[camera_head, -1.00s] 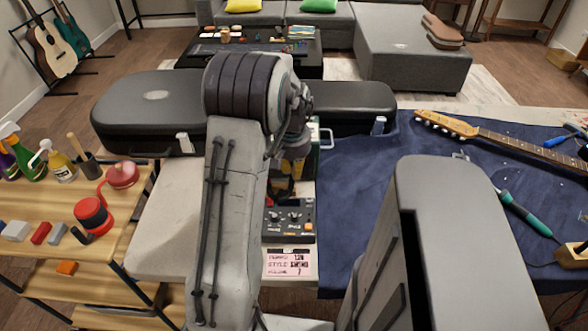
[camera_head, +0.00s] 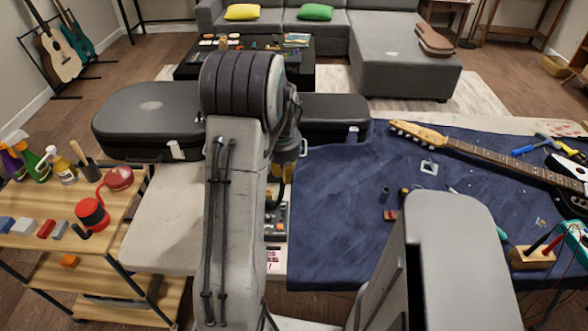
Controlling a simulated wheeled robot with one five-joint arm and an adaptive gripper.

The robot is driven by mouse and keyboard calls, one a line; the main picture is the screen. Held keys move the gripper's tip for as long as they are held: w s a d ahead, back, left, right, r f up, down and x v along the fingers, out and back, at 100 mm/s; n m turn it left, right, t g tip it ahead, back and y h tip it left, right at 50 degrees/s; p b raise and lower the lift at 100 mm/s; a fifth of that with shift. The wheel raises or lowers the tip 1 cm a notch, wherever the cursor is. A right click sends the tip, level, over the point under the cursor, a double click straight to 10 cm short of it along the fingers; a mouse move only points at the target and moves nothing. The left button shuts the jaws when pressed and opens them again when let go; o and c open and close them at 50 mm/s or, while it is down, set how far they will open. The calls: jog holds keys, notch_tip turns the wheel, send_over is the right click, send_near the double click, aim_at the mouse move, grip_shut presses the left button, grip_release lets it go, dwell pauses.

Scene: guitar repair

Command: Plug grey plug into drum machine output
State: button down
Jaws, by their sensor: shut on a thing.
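The drum machine (camera_head: 276,222), a dark box with knobs, lies on the bench just right of my arm. Its left part is hidden behind my arm, and I cannot make out its output socket. My gripper (camera_head: 284,186) is mostly hidden by my arm, above the far end of the drum machine. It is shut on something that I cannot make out. The grey plug cannot be picked out in this view.
A pink note (camera_head: 273,258) lies in front of the drum machine. A blue cloth (camera_head: 335,235) to the right bears an electric guitar (camera_head: 480,152) and tools. Black cases (camera_head: 150,115) stand behind. A wooden cart (camera_head: 105,215) with bottles stands left.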

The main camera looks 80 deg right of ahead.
jog(key=shift+w+f, duration=0.1)
jog(key=shift+w, duration=0.25)
jog(key=shift+f+b, duration=1.05)
jog(key=shift+f, duration=0.95)
jog(key=shift+f+b, duration=1.15)
jog(key=shift+b, duration=0.05)
jog(key=shift+f+b, duration=1.15)
jog(key=shift+f, duration=0.05)
jog(key=c, duration=0.8)
grip_release()
jog(key=shift+r, duration=0.1)
jog(key=shift+r+p, duration=3)
jog(key=shift+r, duration=0.95)
